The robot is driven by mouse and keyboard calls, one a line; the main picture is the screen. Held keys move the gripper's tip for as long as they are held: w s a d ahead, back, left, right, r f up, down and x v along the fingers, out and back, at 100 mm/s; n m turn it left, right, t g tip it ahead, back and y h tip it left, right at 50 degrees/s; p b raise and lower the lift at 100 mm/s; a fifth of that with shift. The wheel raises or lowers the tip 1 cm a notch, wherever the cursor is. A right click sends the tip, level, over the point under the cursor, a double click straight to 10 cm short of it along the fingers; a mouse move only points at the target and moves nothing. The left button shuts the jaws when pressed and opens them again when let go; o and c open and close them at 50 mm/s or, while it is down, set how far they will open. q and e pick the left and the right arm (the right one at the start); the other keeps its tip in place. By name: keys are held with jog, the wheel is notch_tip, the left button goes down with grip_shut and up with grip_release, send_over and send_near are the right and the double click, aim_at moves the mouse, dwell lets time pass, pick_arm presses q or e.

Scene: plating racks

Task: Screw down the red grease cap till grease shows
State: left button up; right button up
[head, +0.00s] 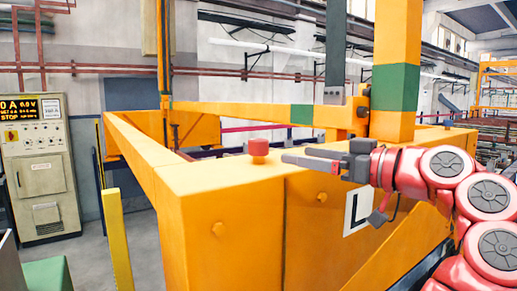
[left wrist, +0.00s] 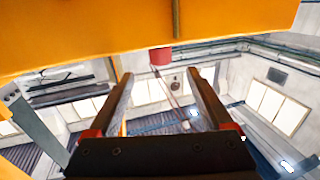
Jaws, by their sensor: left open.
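The red grease cap (head: 258,150) stands upright on top of the orange beam housing (head: 225,178), near its front corner. It has a wide round top over a narrower lower part. My left gripper (head: 296,155) is just to the right of the cap in the head view, jaws open and pointing at it, apart from it. In the left wrist view the picture is upside down, and the cap (left wrist: 160,56) shows ahead, between and beyond the two open fingers (left wrist: 160,76). Nothing is between the fingers. I cannot make out any grease. My right gripper is not in view.
An orange and green post (head: 396,75) rises behind my left gripper. A control cabinet (head: 42,165) with a lit display stands at the left, near a yellow post (head: 117,240). Space above the cap looks clear.

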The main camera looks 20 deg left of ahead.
aim_at(263, 149)
pick_arm(q)
jog(key=p+x, duration=0.2)
jog(key=x, duration=0.3)
jog(key=p+x, duration=0.3)
jog(key=x, duration=0.3)
jog(key=shift+w+a+r+p, duration=0.1)
jog(key=shift+a+r+p, duration=0.15)
jog(key=shift+p, duration=0.1)
jog(key=shift+w+a+f, duration=0.1)
jog(key=shift+w+a, duration=0.05)
jog(key=shift+a, duration=0.2)
grip_shut()
jog(key=m+t+h+b, duration=0.1)
jog(key=m+t+b, duration=0.1)
jog(key=b, duration=0.4)
jog(key=f+m+t+h+b, duration=0.1)
jog(key=m+t+h+b, duration=0.1)
jog(key=b, duration=0.5)
jog(key=shift+t+h, duration=0.3)
jog(key=shift+t, duration=0.5)
jog(key=shift+r+m+b, duration=0.3)
jog(key=shift+b, duration=0.3)
jog(key=shift+r+t+h, duration=0.1)
jog(key=shift+t+h, duration=0.2)
jog(key=shift+h, duration=0.1)
